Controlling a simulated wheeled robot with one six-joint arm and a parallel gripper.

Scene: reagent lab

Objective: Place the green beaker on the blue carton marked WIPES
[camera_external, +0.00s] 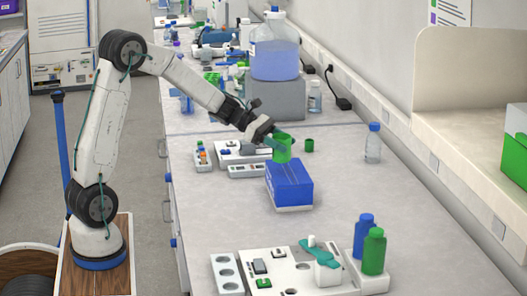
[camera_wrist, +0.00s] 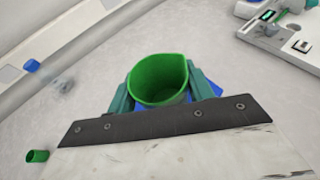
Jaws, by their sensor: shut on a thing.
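The green beaker (camera_external: 281,149) is held in my gripper (camera_external: 272,146), upright, directly over or at the back part of the blue carton (camera_external: 290,184). I cannot tell whether its base touches the carton top. In the wrist view the open-topped beaker (camera_wrist: 159,79) sits between the two teal fingers of my gripper (camera_wrist: 160,92), which are shut on it. Small parts of the blue carton (camera_wrist: 205,86) show behind and beside the beaker; the rest is hidden there. The marking on the carton is not readable.
A small green cup (camera_external: 309,145) stands behind the carton. A clear bottle with a blue cap (camera_external: 373,143) is to the right. Blue and green bottles (camera_external: 373,251) stand on the front equipment. White devices (camera_external: 240,155) lie left of the carton. Bench right of the carton is clear.

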